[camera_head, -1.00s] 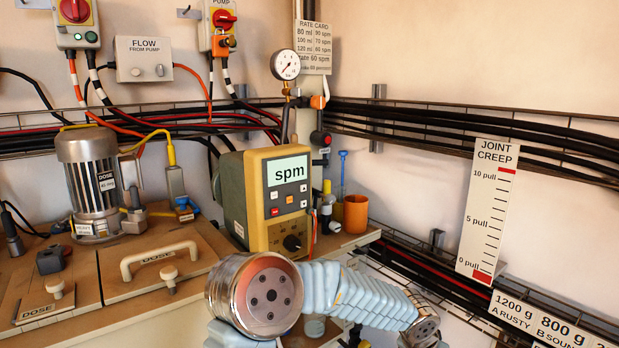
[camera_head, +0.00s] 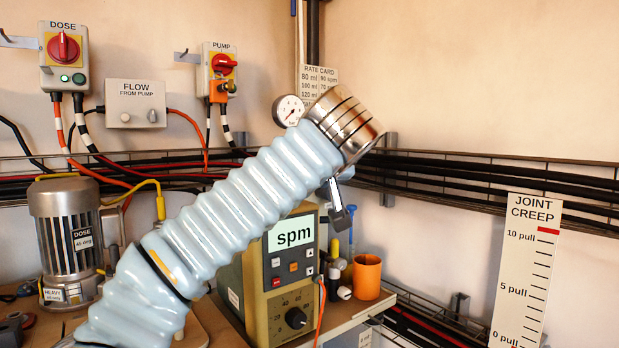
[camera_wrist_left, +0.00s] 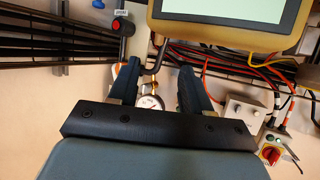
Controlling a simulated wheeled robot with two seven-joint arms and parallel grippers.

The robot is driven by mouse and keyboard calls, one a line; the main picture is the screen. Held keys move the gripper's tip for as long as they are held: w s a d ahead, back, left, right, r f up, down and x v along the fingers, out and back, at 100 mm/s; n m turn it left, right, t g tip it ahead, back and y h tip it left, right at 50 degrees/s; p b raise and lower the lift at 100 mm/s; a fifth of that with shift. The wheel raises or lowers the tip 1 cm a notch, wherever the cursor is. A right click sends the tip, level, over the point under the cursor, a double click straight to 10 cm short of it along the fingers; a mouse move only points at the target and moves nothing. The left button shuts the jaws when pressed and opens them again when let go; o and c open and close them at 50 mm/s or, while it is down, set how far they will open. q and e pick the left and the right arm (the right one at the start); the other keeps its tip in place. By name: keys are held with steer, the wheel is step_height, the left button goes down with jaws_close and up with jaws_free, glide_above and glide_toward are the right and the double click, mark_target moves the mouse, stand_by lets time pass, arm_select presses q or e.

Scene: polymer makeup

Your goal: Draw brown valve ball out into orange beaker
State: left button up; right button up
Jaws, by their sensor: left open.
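The orange beaker (camera_head: 367,277) stands upright near the right end of the bench, right of the pump unit (camera_head: 285,285) with the "spm" display. I cannot make out a brown valve ball in either view. My left arm rises across the head view, and my left gripper (camera_head: 338,207) hangs dark and small under its wrist, above and left of the beaker. In the left wrist view my left gripper (camera_wrist_left: 158,90) has its two fingers apart and nothing held between them. A gauge (camera_wrist_left: 148,103) shows beyond the fingers. My right gripper is not in view.
A blue-topped rod, a yellow-capped bottle (camera_head: 334,248) and a dark-and-white item (camera_head: 345,292) crowd the space between pump and beaker. Wall cables run behind. The "JOINT CREEP" board (camera_head: 527,265) hangs at right. A steel motor (camera_head: 68,240) stands at left.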

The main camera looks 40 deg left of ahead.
arm_select(q)
steer(key=x, duration=1.2)
steer(key=shift+c, duration=0.5)
jaws_close()
